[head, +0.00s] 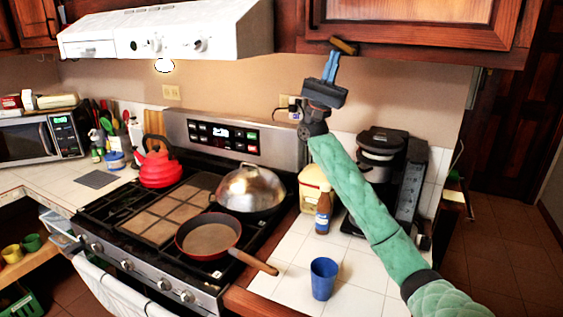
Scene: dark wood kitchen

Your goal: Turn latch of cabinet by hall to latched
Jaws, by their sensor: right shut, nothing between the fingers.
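The upper cabinet (420,37) by the hall is dark wood with a lighter door panel, at the top right. A small brown-yellow latch (344,46) sits near the lower left corner of its door, lying nearly sideways and a little tilted. My right gripper (332,56), with blue fingers, points up just below the latch's left part. Its fingers are shut with nothing between them. I cannot tell whether the fingertips touch the latch. My left gripper is out of view.
The white range hood (165,32) is left of the cabinet. The stove holds a pan (208,238), domed lid (249,188) and red kettle (160,168).

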